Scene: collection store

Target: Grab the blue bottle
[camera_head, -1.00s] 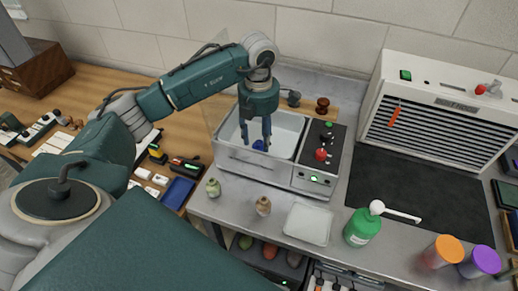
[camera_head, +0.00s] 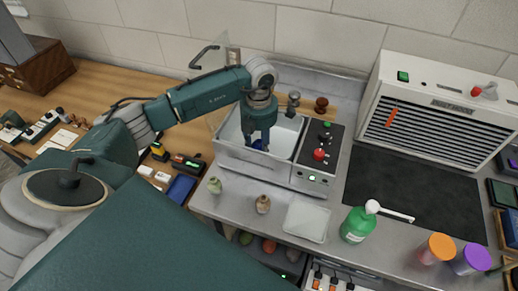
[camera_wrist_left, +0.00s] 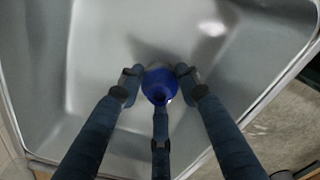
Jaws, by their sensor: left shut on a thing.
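The blue bottle (camera_wrist_left: 158,84) is small and rounded and sits inside the metal basin (camera_wrist_left: 100,70) in the left wrist view. In the head view only a bit of its blue (camera_head: 257,145) shows low in the basin (camera_head: 228,150). My left gripper (camera_wrist_left: 159,84) has three dark fingers pressed around the bottle from the sides and below in the picture. In the head view the left gripper (camera_head: 258,142) points down into the basin, and its fingers hide most of the bottle. My right gripper is in neither view.
The basin's rim surrounds the gripper, with a control panel (camera_head: 316,160) at its right and a clear lid raised behind. Two small vases (camera_head: 263,204), a clear tray (camera_head: 306,222) and a green bottle (camera_head: 357,226) stand in front. A dark mat lies farther right.

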